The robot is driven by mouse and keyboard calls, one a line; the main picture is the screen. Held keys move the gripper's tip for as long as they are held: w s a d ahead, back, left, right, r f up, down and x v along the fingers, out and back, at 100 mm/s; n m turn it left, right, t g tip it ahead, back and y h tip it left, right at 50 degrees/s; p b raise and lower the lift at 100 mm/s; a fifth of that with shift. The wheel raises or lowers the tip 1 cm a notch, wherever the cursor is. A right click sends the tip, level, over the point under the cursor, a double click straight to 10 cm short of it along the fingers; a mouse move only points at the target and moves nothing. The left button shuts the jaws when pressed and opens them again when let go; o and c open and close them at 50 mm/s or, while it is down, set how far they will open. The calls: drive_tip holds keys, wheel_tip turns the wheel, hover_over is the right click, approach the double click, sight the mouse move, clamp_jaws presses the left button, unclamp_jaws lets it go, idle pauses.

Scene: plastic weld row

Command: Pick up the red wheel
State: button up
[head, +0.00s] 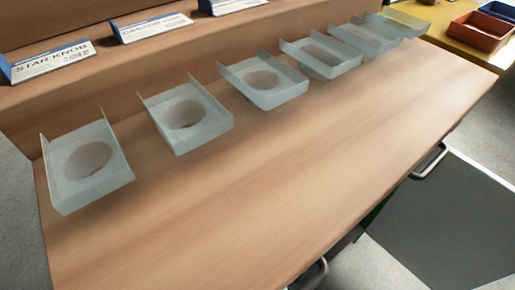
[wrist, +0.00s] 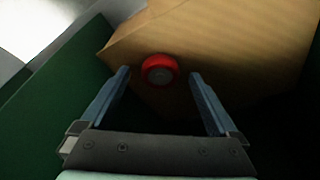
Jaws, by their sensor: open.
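In the picture the wheel appears between the fingertips, and I see no contact with either finger. How far the wheel lies beyond the tips I cannot tell. The head view shows neither the wheel nor my gripper.
Dark green panels (wrist: 60,95) flank the brown surface in the wrist view. In the head view, a row of several translucent fixtures (head: 185,115) stands on a wooden bench (head: 270,190), with labels such as STAR KNOB (head: 52,62) behind. Red and blue bins (head: 480,32) stand far right.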

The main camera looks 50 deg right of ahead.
drive_tip(key=shift+w+d+f, duration=0.1)
drive_tip(key=shift+f, duration=0.25)
drive_tip(key=c, duration=1.4)
drive_tip(key=shift+c, duration=0.2)
drive_tip(key=shift+r, duration=0.2)
